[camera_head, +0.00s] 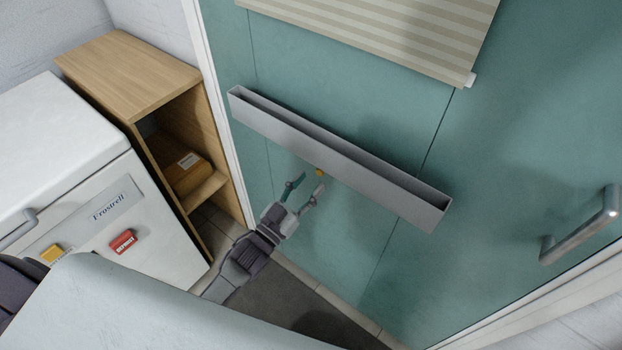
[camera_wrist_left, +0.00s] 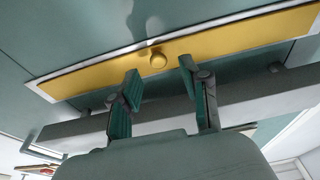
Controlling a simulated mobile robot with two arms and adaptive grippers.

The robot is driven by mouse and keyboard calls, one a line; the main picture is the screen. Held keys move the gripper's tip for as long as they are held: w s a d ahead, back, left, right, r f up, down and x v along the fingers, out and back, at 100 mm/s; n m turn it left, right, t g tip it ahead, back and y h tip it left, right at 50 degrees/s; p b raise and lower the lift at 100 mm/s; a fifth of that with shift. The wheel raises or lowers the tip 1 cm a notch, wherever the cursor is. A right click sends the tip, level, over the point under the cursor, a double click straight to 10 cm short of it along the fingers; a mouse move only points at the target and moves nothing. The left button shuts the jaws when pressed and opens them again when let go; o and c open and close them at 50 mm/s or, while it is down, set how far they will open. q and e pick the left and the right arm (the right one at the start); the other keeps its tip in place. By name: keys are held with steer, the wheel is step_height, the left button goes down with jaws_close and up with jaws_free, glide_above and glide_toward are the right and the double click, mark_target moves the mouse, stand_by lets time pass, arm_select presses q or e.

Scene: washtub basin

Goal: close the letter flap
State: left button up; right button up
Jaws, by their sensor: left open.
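The letter flap is a long yellow panel (camera_wrist_left: 100,73) with a pale border and a round yellow knob (camera_wrist_left: 158,61), in the upper part of the left wrist view. In the head view only the small yellow knob (camera_head: 320,172) shows, just below a long grey trough-like housing (camera_head: 335,152) on the teal door; the panel is hidden there. I cannot tell how far the flap stands open. My left gripper (camera_head: 306,186) is open and empty, just below the knob. In the left wrist view its fingertips (camera_wrist_left: 159,70) straddle the knob's position; contact is unclear. My right gripper is out of view.
The teal door (camera_head: 510,130) has a striped blind (camera_head: 390,30) above the housing and a metal handle (camera_head: 585,228) at right. A wooden shelf unit (camera_head: 130,75) and a white appliance (camera_head: 65,135) stand left. A dark mat (camera_head: 285,305) lies below.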

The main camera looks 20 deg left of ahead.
arm_select(q)
steer(key=v, duration=0.9)
steer(key=shift+s+r, duration=0.15)
steer(key=shift+s, duration=0.1)
steer(key=shift+a, duration=0.1)
steer(key=s+a+f+n+g+y, duration=0.1)
steer(key=s+a+f+g+y, duration=0.2)
steer(key=f, duration=1.1)
steer(key=s+f+n+g+y, duration=0.15)
steer(key=s+f+g, duration=0.4)
steer(key=f, duration=0.85)
steer(key=s+f+g+y, duration=0.1)
steer(key=s+f+g, duration=0.4)
steer(key=s+f, duration=0.3)
steer(key=s+a+f+g+y, duration=0.1)
steer(key=s+f+g, duration=0.4)
steer(key=s, duration=1)
step_height(320, 180, down, 3)
steer(key=shift+s+a+f+m+p, duration=0.1)
steer(key=shift+s+a+m+p, duration=0.15)
steer(key=shift+m, duration=0.2)
steer(key=shift+y, duration=0.25)
